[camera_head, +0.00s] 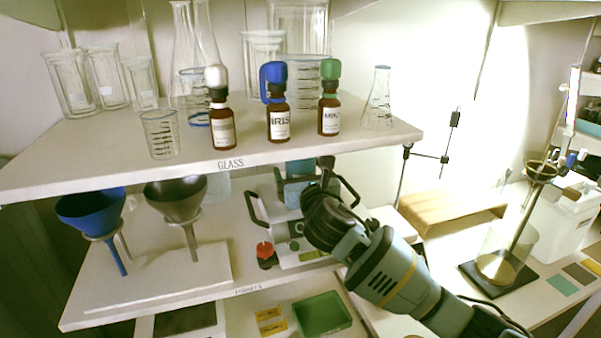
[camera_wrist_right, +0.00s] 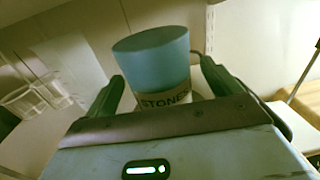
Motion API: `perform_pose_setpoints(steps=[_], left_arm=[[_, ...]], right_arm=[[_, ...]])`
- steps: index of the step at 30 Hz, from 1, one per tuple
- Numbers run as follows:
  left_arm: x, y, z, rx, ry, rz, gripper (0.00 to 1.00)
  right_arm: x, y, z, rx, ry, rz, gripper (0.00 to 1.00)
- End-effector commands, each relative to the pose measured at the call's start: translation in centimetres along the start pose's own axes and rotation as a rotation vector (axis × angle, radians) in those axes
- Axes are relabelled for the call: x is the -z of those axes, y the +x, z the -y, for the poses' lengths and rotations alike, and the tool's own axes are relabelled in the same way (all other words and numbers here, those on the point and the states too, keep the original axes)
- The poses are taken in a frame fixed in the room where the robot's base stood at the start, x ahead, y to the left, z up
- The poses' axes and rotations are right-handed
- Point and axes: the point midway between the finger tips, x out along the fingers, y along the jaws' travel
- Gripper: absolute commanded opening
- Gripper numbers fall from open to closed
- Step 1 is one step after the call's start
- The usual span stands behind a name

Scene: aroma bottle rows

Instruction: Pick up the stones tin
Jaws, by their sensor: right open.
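The stones tin (camera_wrist_right: 152,55) is a teal cylinder with a pale lower band lettered "STONES". In the right wrist view it stands upright between the two fingers of my right gripper (camera_wrist_right: 163,88). The fingers are apart, with a visible gap on each side of the tin; its base is hidden by the gripper body. In the head view the teal tin (camera_head: 299,168) shows on the middle shelf, partly covered by my right gripper (camera_head: 308,184), which comes in from the lower right. My left gripper is not in view.
Above is the glass shelf (camera_head: 330,149) with glassware and three brown bottles. Left of the tin stand a blue funnel (camera_head: 92,212) and a grey funnel (camera_head: 176,197). A red knob (camera_head: 265,250) sits close by. Below is a green tray (camera_head: 322,314).

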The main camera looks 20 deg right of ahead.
Motion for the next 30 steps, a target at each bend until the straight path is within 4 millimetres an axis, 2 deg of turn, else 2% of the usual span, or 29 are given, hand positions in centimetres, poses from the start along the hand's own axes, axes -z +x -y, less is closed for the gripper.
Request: perform_pose_setpoints(steps=[4, 13, 27, 29, 30], left_arm=[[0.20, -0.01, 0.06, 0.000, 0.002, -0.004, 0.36], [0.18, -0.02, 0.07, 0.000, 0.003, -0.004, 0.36], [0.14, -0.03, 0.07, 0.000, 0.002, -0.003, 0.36], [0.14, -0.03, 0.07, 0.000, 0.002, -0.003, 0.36], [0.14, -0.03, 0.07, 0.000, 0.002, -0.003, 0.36]], right_arm=[[-0.22, 1.11, 0.00, 0.000, 0.001, 0.003, 0.90], [-0.16, 1.34, -0.01, 0.000, 0.001, 0.002, 0.90], [-0.15, 1.32, -0.01, 0.000, 0.001, 0.002, 0.28], [-0.15, 1.32, -0.01, 0.000, 0.001, 0.002, 0.21], [-0.42, 1.32, -0.01, -0.001, 0.001, 0.008, 0.20]])
